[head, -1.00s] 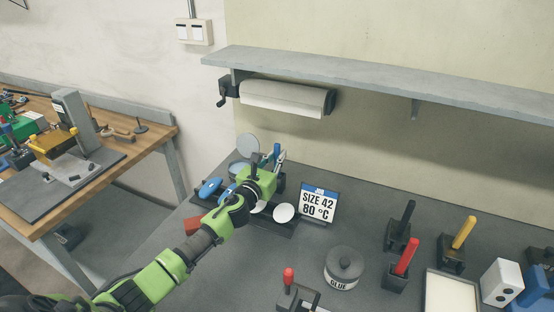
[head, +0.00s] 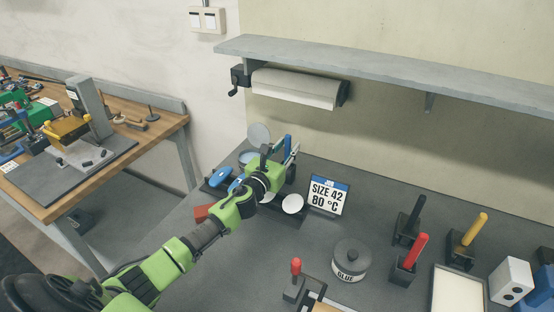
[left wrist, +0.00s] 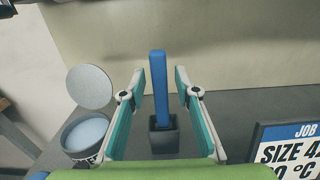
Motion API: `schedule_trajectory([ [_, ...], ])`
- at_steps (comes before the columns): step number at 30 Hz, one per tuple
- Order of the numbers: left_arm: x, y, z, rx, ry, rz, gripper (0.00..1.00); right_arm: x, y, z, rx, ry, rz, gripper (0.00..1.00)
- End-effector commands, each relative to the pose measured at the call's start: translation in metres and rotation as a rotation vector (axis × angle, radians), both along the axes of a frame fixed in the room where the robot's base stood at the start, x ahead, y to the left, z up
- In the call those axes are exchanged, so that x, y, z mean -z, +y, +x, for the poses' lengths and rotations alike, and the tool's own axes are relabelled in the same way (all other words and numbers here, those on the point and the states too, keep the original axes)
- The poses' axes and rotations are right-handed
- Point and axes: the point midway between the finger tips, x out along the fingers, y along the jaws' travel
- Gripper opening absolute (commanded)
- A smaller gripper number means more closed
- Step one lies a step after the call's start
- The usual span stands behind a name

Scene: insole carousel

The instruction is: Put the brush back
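A brush with a blue handle (left wrist: 160,85) stands upright in a small dark square holder (left wrist: 165,142) at the back of the grey bench. Its bristles are hidden. The blue handle also shows in the head view (head: 288,142), beside my left gripper (head: 283,152). In the left wrist view, my left gripper (left wrist: 160,77) has its teal-padded fingers apart, one on each side of the handle, with a visible gap on both sides. It is open and holds nothing. My right gripper is in neither view.
A job sign (head: 327,195) stands right of the gripper. A glue pot (head: 350,262) and holders with black (head: 415,213), red (head: 414,250) and yellow (head: 474,229) handles are further right. An open round tin (left wrist: 85,135) is left of the handle. A shelf (head: 400,67) hangs above.

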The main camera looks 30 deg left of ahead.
Motion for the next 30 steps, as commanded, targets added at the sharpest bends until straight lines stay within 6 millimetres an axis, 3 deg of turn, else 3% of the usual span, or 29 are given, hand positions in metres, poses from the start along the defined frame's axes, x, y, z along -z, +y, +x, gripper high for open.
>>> schedule_trajectory([
  [15,0.003,-0.005,-0.093,0.001,0.003,0.0,0.29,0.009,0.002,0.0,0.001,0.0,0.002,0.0],
  [21,0.001,-0.006,-0.109,0.0,0.001,0.0,0.29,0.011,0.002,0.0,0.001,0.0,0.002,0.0],
  [30,0.0,-0.006,-0.112,0.0,0.0,0.0,0.29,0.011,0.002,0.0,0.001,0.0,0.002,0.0],
])
